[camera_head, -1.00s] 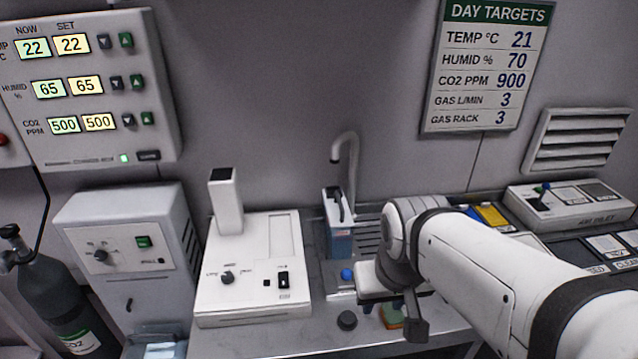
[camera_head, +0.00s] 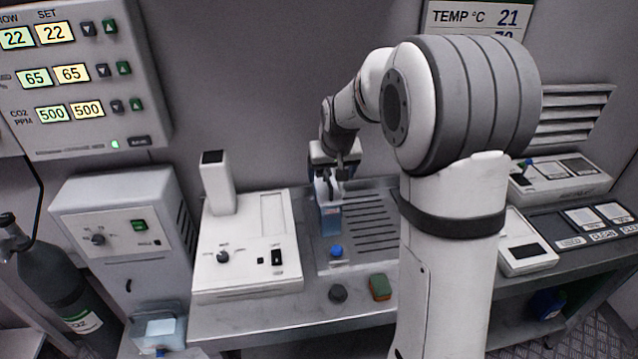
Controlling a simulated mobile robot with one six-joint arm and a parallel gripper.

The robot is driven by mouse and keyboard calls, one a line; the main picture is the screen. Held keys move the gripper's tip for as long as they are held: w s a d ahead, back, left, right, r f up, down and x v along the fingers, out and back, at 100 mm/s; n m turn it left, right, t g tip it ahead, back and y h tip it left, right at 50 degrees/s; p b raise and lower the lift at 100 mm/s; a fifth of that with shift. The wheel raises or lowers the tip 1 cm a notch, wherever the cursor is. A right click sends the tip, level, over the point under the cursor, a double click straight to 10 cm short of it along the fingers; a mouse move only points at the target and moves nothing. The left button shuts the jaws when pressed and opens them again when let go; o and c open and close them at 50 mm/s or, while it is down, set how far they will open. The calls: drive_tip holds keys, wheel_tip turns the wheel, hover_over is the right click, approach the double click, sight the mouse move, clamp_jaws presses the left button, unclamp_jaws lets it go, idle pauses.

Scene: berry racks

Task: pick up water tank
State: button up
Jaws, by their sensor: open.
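The water tank (camera_head: 330,224) is a small container with a blue lower part and a light top.
A white control box (camera_head: 247,270) stands left of the tank. A grey cabinet (camera_head: 115,205) and gas cylinder (camera_head: 50,275) are further left. My arm covers the right of the drain board.

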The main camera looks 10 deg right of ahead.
sight(328, 176)
drive_tip(key=w, duration=0.1)
drive_tip(key=w+f, duration=0.2)
drive_tip(key=w, duration=0.1)
drive_tip(key=p+x, duration=0.1)
drive_tip(key=x, duration=0.1)
drive_tip(key=shift+w+f, duration=0.2)
drive_tip(key=shift+f, duration=0.1)
drive_tip(key=p+x, duration=0.1)
drive_tip(key=x, duration=0.4)
drive_tip(key=shift+w+d, duration=0.1)
clamp_jaws()
idle(0.4)
drive_tip(key=shift+r, duration=0.2)
